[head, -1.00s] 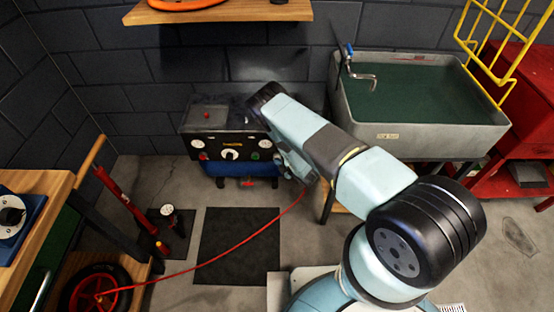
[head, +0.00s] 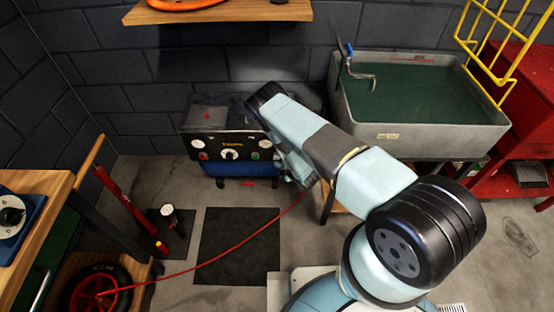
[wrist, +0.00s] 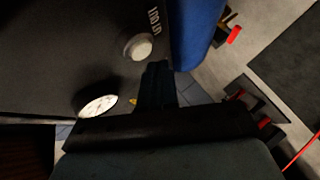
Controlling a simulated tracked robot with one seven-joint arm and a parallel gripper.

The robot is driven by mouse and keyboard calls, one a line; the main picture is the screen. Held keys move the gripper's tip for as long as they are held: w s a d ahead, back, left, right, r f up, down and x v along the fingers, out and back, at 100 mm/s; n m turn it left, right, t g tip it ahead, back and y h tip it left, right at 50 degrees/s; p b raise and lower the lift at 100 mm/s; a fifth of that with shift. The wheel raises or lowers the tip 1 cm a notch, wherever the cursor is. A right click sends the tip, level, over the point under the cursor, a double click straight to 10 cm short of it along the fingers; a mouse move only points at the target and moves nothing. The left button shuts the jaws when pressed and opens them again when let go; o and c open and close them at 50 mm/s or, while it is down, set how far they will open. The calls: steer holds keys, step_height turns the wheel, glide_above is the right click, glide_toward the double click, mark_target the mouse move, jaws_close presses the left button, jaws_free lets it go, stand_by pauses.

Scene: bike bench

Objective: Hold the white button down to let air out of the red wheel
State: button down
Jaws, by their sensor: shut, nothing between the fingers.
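The white button (wrist: 140,47) stands out from the dark panel (wrist: 60,50) in the wrist view, beside white lettering. My gripper (wrist: 155,70) is shut and empty, its fingertips just below the button in that picture; I cannot tell whether they touch it. In the head view my arm covers the button and my gripper's fingertips. The pump unit (head: 208,143) has a black front with gauges, a central dial and coloured buttons, over a blue tank (head: 240,169). The red wheel (head: 97,291) is at lower left, with a red hose (head: 218,255) running from it towards the unit.
A round gauge (wrist: 98,105) is close to my gripper in the wrist view. A grey sink (head: 400,136) is right of the unit, and a red floor pump (head: 125,195) stands left. The dark floor mat (head: 238,245) is bare apart from the hose.

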steer(key=s, duration=0.5)
steer(key=shift+a, duration=0.1)
stand_by(0.6)
stand_by(0.3)
